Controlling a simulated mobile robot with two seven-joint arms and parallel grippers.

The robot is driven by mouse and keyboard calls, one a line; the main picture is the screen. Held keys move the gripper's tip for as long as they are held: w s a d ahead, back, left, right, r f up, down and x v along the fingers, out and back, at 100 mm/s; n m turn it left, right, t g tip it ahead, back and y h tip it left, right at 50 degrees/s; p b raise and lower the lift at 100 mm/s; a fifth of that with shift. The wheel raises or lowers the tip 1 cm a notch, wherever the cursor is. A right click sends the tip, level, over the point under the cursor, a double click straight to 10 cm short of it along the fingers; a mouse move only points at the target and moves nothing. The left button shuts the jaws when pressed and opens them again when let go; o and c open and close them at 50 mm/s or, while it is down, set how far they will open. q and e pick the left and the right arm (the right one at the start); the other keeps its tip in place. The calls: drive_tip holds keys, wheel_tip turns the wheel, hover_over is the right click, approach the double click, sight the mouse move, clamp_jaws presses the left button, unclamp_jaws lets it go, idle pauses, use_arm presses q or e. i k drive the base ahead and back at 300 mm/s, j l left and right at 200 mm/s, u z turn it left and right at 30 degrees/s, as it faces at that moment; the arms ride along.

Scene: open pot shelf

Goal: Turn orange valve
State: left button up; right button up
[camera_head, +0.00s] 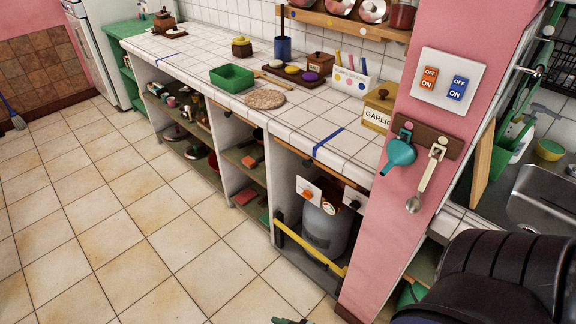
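An orange valve knob (308,194) sits on a small white plate under the tiled counter, in front of the grey gas cylinder (326,230). A second white plate (352,197) with a dark and orange knob is just to its right. A round gauge (330,208) shows between the plates. Neither of my grippers can be made out. A dark ribbed part, likely of my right arm, fills the lower right corner. A small teal-green piece shows at the bottom edge, too cut off to identify.
A yellow bar (310,250) crosses low in front of the cylinder. The pink pillar (384,225) stands right of the bay, with a teal funnel (401,153) and a spoon (428,180) hanging on it.

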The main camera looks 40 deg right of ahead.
sight(307, 193)
drive_tip(key=i+j+z, duration=0.1)
drive_tip(key=i+z, duration=0.3)
drive_tip(key=i+j+z, duration=0.35)
drive_tip(key=i, duration=0.25)
drive_tip(key=i+j+z, duration=0.25)
drive_tip(key=z, duration=0.2)
drive_tip(key=i+j+z, duration=0.45)
drive_tip(key=k+l, duration=0.05)
drive_tip(key=k, duration=0.05)
